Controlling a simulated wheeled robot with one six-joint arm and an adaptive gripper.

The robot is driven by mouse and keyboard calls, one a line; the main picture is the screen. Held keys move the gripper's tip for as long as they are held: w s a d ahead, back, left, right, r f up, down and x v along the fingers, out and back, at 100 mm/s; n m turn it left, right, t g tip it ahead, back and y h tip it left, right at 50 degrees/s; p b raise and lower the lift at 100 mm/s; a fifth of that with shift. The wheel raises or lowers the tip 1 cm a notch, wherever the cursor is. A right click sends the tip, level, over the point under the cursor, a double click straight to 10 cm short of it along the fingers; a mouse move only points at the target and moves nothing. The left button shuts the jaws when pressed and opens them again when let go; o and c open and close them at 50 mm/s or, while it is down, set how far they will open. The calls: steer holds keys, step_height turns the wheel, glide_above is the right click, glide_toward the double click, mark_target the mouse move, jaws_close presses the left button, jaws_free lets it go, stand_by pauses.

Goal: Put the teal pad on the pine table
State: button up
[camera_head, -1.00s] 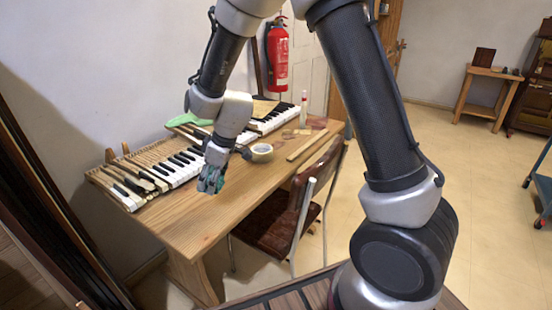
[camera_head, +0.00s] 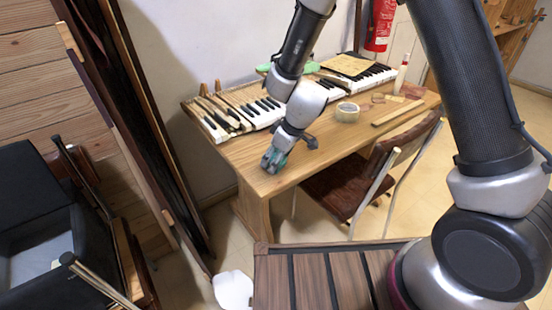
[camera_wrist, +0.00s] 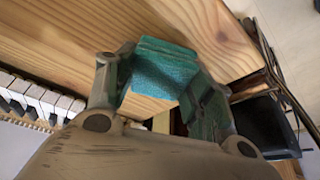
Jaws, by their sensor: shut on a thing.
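The teal pad (camera_wrist: 165,68) is a small rough-topped block between my gripper's fingers in the wrist view. My gripper (camera_head: 272,164) is shut on it over the front left part of the pine table (camera_head: 235,154). The table's wood grain (camera_wrist: 60,30) shows around the pad in the wrist view. I cannot tell whether the pad touches the tabletop. In the head view the pad is small and mostly hidden by the fingers.
Piano keys (camera_head: 262,112) line the back of the table, with a tape roll (camera_head: 347,112) and a wooden strip (camera_head: 398,112) to the right. A chair (camera_head: 350,185) stands at the front. The front left tabletop is mostly clear.

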steer(key=shift+f, duration=0.2)
steer(key=o, duration=0.9)
steer(key=shift+f, duration=0.15)
steer(key=s+d+r+m, duration=0.1)
steer(key=s+d+r, duration=0.1)
steer(key=d+r, duration=0.6)
steer(key=s+d+r+m, duration=0.15)
steer(key=d+r, duration=0.25)
steer(key=r, duration=0.7)
steer(key=s+d+r+m+h, duration=0.1)
steer(key=s+d+r+m, duration=0.2)
steer(key=s+d, duration=0.3)
steer(key=s+d+r+m+t+h, duration=0.1)
steer(key=s+d+r, duration=0.3)
steer(key=d, duration=0.5)
steer(key=s+d+r+m+h, duration=0.1)
steer(key=s+d+r+m, duration=0.3)
steer(key=s+d, duration=0.3)
steer(key=shift+s+d+r+m+t+h, duration=0.15)
steer(key=shift+s+m+t, duration=0.05)
steer(key=shift+s, duration=0.3)
steer(key=shift+s+d+r+m+t+h, duration=0.1)
steer(key=shift+s+d+m+t+h, duration=0.1)
steer(key=shift+s, duration=0.25)
